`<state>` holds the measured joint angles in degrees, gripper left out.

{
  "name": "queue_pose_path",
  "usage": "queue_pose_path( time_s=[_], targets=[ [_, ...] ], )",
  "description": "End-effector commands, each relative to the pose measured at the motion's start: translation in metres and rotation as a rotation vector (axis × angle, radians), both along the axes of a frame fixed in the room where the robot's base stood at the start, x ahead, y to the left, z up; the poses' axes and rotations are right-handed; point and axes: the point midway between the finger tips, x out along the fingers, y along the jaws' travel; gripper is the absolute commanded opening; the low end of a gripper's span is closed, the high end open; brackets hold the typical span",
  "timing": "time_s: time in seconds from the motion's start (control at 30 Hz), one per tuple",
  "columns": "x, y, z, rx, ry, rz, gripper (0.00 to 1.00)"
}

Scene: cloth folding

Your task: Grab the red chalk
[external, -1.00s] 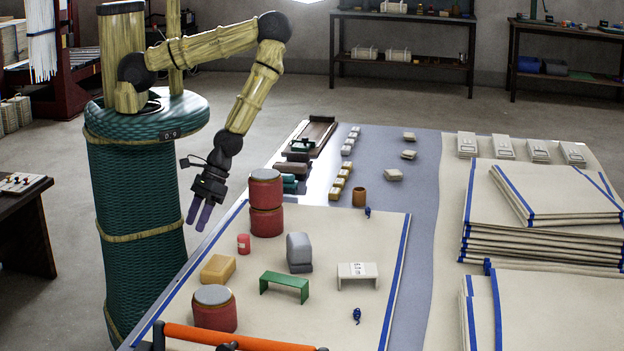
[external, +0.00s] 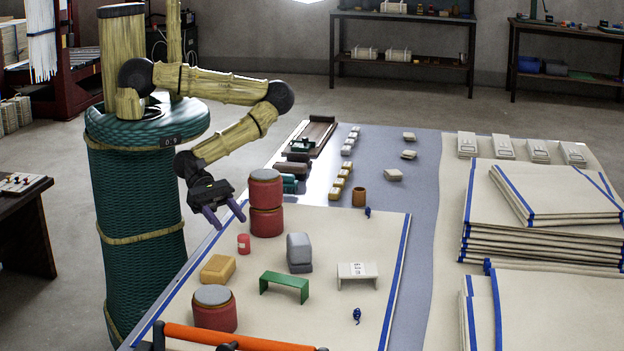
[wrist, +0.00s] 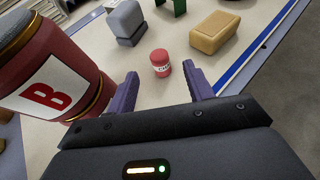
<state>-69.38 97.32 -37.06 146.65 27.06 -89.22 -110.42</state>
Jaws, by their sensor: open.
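The red chalk (external: 244,243) is a small red cylinder with a white label, standing upright on the cream cloth (external: 335,226). In the wrist view the red chalk (wrist: 161,62) lies ahead of and between my fingertips, apart from both. My gripper (external: 227,217) is open and empty at the cloth's left edge, above and to the left of the chalk. In the wrist view both purple fingers of my gripper (wrist: 158,80) show spread apart.
Two stacked red drums (external: 266,200) stand just behind the chalk; one, marked "B" (wrist: 60,98), is close on the left in the wrist view. A yellow block (external: 218,268), a grey block (external: 299,252) and a green bench (external: 284,287) stand around it. Bare cloth surrounds the chalk.

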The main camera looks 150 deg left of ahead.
Motion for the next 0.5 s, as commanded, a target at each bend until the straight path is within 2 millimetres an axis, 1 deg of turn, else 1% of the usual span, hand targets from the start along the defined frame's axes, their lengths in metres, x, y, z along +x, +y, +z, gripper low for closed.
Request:
queue_pose_path(
  time_s=[0.27,0.5],
  targets=[
    [0.000,0.001,0.000,-0.003,-0.002,0.009,0.52],
    [0.011,0.003,-0.005,-0.001,-0.002,0.008,0.52]
  ],
)
